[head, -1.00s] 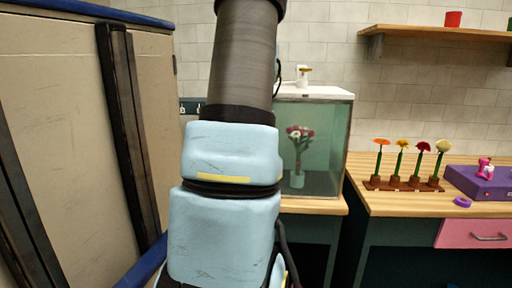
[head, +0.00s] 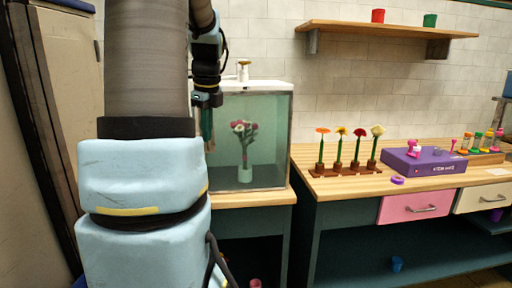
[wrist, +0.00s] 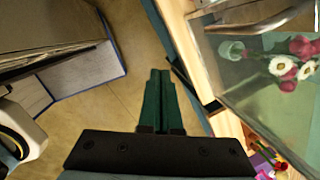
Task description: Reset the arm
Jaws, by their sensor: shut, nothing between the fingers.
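My gripper (head: 207,140) hangs pointing down in the head view, partly hidden behind my own arm, just left of the glass case. In the wrist view my gripper (wrist: 160,75) has its green fingers together with nothing between them, above the bare floor. My upper arm fills the left of the head view.
A glass case (head: 270,150) holds a vase of flowers (head: 244,150). Right of it a wooden counter (head: 330,190) carries a rack of flowers (head: 345,168) and a purple box (head: 425,160). A shelf (head: 390,29) with a red cup (head: 378,15) and green cup (head: 430,20) hangs above. A tall cabinet (head: 70,60) stands left.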

